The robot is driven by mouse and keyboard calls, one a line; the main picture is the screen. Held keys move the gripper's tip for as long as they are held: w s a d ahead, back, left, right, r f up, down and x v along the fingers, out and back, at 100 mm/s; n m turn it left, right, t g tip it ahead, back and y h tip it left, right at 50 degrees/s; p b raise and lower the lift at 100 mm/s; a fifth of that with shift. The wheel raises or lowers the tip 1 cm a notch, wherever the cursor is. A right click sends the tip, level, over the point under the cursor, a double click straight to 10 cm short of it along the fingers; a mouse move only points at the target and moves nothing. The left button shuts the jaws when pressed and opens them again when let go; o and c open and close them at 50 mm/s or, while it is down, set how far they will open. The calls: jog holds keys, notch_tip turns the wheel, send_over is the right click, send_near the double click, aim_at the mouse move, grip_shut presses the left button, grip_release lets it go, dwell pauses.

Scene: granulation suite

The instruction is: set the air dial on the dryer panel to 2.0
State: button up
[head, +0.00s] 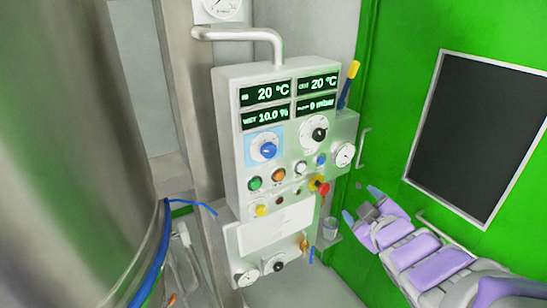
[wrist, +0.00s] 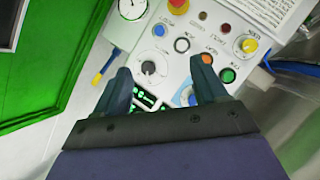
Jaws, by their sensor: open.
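The dryer panel (head: 232,190) is a pale box with lit displays on top and two dials below them. One dial has a blue knob (head: 268,150) on a light-blue plate. The other has a black knob (head: 319,134) on a white scale to its right. Dial labels and scale numbers are too small to read, so I cannot tell which is the air dial. My gripper (head: 360,203) is open and empty, right of the panel. In the wrist view the black knob (wrist: 149,68) shows between my gripper's fingertips (wrist: 162,66), apart from them. My right finger partly hides the blue dial.
Coloured buttons (head: 278,174) and a red mushroom button (head: 321,187) sit below the dials. A round gauge (head: 344,154) and a yellow-handled tool (head: 350,82) are at the panel's right. A steel vessel (head: 70,170) stands left; a green door (head: 400,70) is right.

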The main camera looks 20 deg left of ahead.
jog(key=s+a+r+n+g+y, duration=0.1)
jog(key=a+r+n+y, duration=0.15)
jog(key=a+y, duration=0.2)
jog(key=s+a+r+n+y, duration=0.1)
jog(key=s+a+n+y, duration=0.1)
jog(key=a+n+y, duration=0.3)
jog(key=m+h, duration=0.1)
send_near(271, 153)
jog(key=x, duration=0.8)
jog(key=shift+a+b, duration=0.15)
jog(key=shift+b, duration=0.15)
jog(key=shift+w+a+r, duration=0.15)
jog(key=shift+w+a, duration=0.3)
jog(key=c, duration=1.1)
